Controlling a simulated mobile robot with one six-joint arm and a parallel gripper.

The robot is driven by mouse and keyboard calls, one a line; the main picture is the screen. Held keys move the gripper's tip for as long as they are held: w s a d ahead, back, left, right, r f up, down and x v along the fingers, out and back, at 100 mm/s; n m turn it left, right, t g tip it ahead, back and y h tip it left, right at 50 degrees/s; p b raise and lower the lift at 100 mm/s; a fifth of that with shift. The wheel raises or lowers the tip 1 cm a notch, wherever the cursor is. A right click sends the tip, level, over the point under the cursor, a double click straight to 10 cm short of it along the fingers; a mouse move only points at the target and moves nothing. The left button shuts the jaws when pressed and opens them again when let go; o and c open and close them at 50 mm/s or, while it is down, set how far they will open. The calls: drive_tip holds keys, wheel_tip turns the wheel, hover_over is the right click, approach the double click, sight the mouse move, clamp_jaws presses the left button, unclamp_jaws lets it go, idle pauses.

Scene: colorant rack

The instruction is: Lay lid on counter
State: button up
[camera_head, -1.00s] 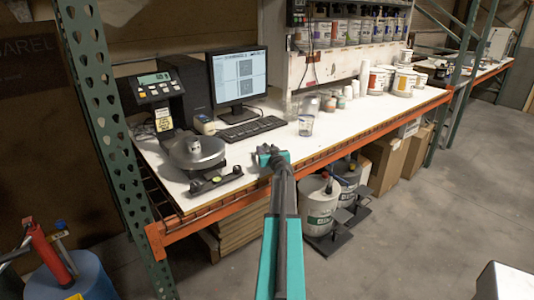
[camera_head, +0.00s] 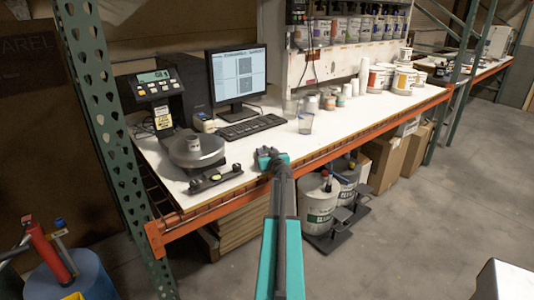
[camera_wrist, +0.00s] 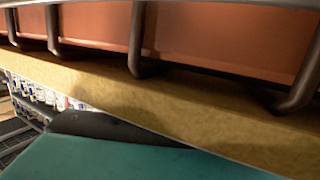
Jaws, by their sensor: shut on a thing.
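My gripper (camera_head: 267,156) is at the front edge of the white counter (camera_head: 345,120), between the scale and the clear cup. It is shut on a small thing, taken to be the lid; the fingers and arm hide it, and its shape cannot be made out. In the wrist view, a teal part of my gripper (camera_wrist: 130,158) fills the bottom. The counter's yellowish board edge (camera_wrist: 190,100) runs close beside it, under dark wire bars and an orange beam (camera_wrist: 220,35).
A clear cup (camera_head: 305,122) stands right of my gripper. The scale (camera_head: 196,150) and a black bar-shaped tool (camera_head: 216,179) are to the left. A keyboard (camera_head: 252,127) and monitor (camera_head: 237,76) are behind. Bare counter lies between them. The orange front beam (camera_head: 215,208) borders the counter.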

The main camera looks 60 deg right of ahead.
drive_tip(key=shift+s+a+f+b, duration=0.1)
drive_tip(key=shift+a+f+b, duration=0.05)
drive_tip(key=shift+f+b, duration=0.65)
drive_tip(key=shift+r, duration=0.1)
drive_tip(key=o, duration=1.1)
drive_tip(key=shift+o, duration=0.2)
drive_tip(key=shift+s, duration=0.1)
drive_tip(key=shift+r, duration=0.15)
drive_tip(key=shift+s+r+p, duration=0.1)
drive_tip(key=shift+r+p, duration=0.1)
drive_tip(key=shift+p, duration=0.35)
drive_tip(key=shift+d+r+p, duration=0.25)
drive_tip(key=shift+r+p, duration=0.15)
drive_tip(key=shift+p, duration=0.45)
